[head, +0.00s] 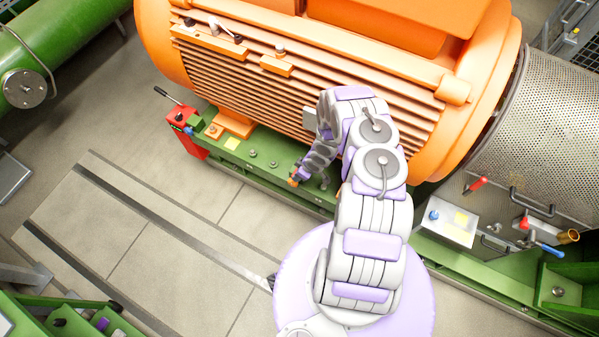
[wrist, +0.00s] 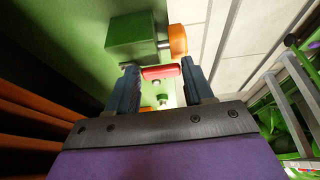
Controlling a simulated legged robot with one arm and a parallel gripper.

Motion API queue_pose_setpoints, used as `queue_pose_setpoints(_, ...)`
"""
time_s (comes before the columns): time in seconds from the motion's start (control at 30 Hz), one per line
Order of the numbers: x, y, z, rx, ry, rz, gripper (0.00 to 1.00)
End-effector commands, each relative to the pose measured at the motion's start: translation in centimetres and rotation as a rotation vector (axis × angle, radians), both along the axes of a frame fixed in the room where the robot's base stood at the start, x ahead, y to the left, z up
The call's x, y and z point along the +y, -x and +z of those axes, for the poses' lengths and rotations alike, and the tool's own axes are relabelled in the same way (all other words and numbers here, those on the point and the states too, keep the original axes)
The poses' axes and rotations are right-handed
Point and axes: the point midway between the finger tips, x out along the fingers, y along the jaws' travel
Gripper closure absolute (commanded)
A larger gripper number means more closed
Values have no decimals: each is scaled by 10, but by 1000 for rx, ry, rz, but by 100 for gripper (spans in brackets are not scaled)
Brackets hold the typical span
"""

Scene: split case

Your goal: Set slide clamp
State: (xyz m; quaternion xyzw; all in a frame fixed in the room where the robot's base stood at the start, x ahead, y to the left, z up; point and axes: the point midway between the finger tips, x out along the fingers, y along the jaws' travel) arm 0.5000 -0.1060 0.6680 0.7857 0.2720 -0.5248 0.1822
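No part is clearly marked as the slide clamp. My gripper (wrist: 159,66) is open in the wrist view, with one dark finger on each side. A small red piece (wrist: 160,73) shows between the fingertips, with gaps on both sides; I cannot tell how far beyond the tips it lies. Just past it, a green block (wrist: 130,36) carries an orange knob (wrist: 178,40) on a short rod. In the head view my gripper reaches down to the green base rail, beside a small orange part (head: 293,182). My arm hides some of that area.
The large orange motor (head: 300,70) stands behind the green rail (head: 262,160). A red box (head: 185,135) with a lever is at the rail's left end. A white panel (head: 447,222) and red and blue handles are at right. The floor in front is clear.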

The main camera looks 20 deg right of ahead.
Motion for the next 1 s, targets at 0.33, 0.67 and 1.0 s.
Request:
queue_pose_setpoints(0.33,0,1,0,-1,-1,-1,23)
queue_pose_setpoints(0.67,-2,4,9,0,0,-1,23)
queue_pose_setpoints(1.0,-15,19,55,0,1,-1,23)
